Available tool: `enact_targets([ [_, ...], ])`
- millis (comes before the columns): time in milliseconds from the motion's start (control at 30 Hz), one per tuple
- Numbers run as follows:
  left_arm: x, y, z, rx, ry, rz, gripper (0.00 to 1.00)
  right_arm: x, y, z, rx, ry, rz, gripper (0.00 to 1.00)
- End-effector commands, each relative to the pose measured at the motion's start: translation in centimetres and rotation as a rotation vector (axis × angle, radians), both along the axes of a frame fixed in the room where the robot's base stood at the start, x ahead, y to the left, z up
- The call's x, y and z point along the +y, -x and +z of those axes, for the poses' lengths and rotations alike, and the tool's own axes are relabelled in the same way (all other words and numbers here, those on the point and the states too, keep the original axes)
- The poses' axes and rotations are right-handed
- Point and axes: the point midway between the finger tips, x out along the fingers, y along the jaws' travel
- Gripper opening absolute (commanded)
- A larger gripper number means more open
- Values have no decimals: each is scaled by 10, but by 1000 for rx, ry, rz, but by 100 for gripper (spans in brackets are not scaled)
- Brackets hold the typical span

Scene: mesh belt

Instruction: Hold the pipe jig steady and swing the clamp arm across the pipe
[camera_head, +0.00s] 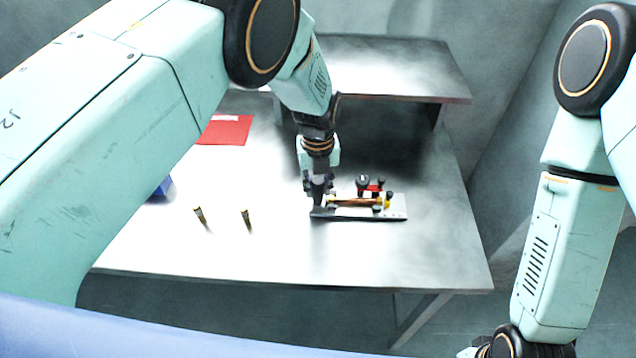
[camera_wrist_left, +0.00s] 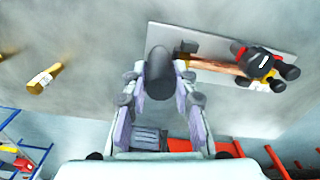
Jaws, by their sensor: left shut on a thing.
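The pipe jig is a pale flat plate (camera_head: 392,215) on the table, with a copper-brown pipe (camera_head: 350,202) lying along it. The plate (camera_wrist_left: 230,38) and pipe (camera_wrist_left: 215,64) also show in the left wrist view. A red clamp part (camera_head: 374,188) with dark knobs stands at the pipe's far side, toward its right end; I cannot tell its exact angle across the pipe. My left gripper (camera_head: 318,200) is shut on the jig at its left end. A dark rounded piece (camera_wrist_left: 158,74) shows between the fingers.
Two small brass-coloured pieces (camera_head: 200,215) (camera_head: 246,218) stand on the table left of the jig. A red sheet (camera_head: 226,130) and a blue object (camera_head: 163,187) lie farther left. A raised shelf (camera_head: 400,70) is behind. The table front is clear.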

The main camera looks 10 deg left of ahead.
Motion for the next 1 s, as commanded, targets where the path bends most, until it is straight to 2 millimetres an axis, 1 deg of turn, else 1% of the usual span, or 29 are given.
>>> enact_targets([
  [1000, 1, -1, -6, -1, 0, 0, 0, 0, 0, -2, 0, 0, 0, 0],
])
